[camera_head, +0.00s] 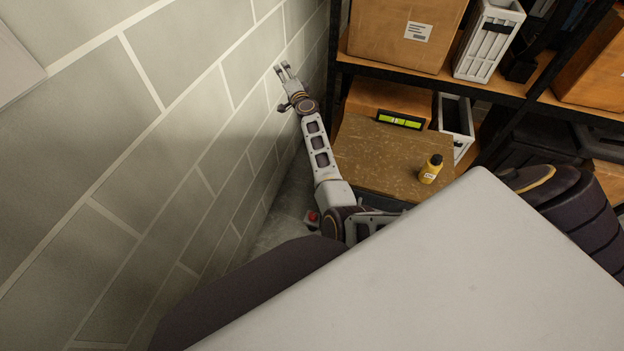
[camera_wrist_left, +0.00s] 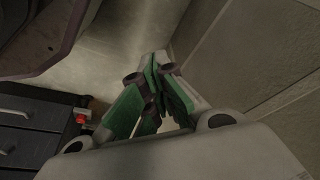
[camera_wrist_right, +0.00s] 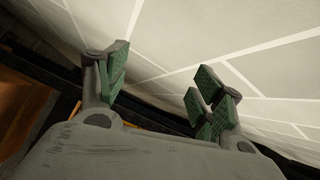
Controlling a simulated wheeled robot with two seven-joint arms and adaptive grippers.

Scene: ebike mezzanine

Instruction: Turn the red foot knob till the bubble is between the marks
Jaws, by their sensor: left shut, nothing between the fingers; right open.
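A small red knob (camera_head: 311,217) shows low beside the bench, near the wall. It also shows in the left wrist view (camera_wrist_left: 81,119), by the corner of a dark drawer unit. A black level with a bright yellow-green window (camera_head: 400,120) is at the back of the brown bench top (camera_head: 365,165); its bubble and marks are too small to read. My right gripper (camera_head: 284,71) is open and empty beside the block wall, well above the knob; its spread fingers show in the right wrist view (camera_wrist_right: 160,68). My left gripper (camera_wrist_left: 157,62) is shut and empty, apart from the knob.
A yellow bottle with a black cap (camera_head: 430,169) stands on the bench top. The block wall (camera_head: 170,150) closes off the left side. Shelves with cardboard boxes (camera_head: 405,32) and a white crate (camera_head: 488,40) stand behind. The drawer unit (camera_wrist_left: 35,120) is left of my left gripper.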

